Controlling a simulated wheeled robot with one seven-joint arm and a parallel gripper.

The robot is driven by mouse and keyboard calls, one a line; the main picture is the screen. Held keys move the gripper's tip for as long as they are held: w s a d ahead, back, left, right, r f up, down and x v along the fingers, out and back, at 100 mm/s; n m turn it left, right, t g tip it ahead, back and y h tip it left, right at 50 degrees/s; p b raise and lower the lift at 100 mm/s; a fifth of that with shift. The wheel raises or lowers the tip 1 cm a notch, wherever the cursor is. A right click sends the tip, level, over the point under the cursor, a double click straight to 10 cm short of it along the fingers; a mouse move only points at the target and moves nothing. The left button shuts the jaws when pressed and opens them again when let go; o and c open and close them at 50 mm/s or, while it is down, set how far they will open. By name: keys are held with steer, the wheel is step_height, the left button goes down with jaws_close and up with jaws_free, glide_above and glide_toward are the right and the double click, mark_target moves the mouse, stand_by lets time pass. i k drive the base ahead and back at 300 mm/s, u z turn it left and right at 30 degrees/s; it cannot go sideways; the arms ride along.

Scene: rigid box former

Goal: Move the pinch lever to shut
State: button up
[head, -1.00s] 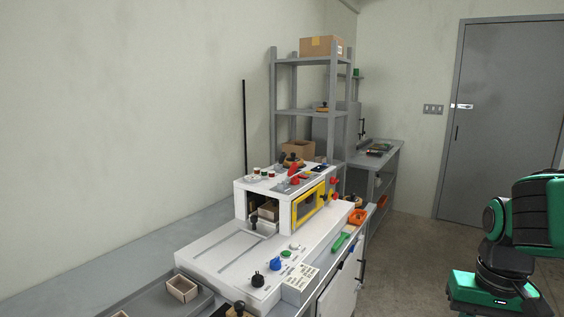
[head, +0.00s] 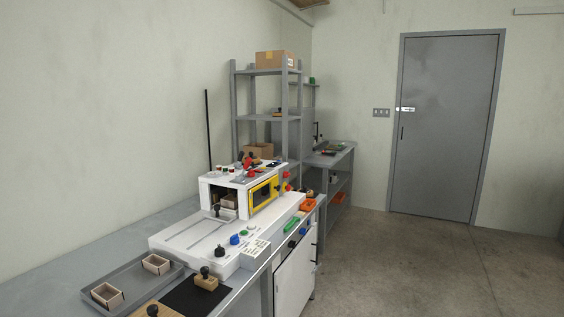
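The white box former (head: 190,237) stands on the bench at lower centre left, with a yellow-framed window (head: 264,192) on its raised housing. A red lever-like handle (head: 249,166) shows on top of the housing. A black knob (head: 219,251), a blue knob (head: 235,239) and a green button (head: 244,233) sit on the front of the deck. No label that I can read marks the pinch lever, so I cannot tell which control it is or how it is set. My gripper is not in view.
A grey tray (head: 132,281) with small open boxes lies at the near left, beside a black mat (head: 187,296) with a wooden-based stamp-like tool (head: 206,280). A grey shelf (head: 291,115) stands behind the machine. The floor (head: 400,265) to the right is clear up to the grey door (head: 447,130).

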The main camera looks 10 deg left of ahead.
mark_target(241, 154)
steer(key=z, duration=0.45)
steer(key=i, duration=1.3)
steer(key=u, duration=0.3)
steer(key=i, duration=1.1)
steer(key=u, duration=1.25)
steer(key=i, duration=0.95)
steer(key=u, duration=0.6)
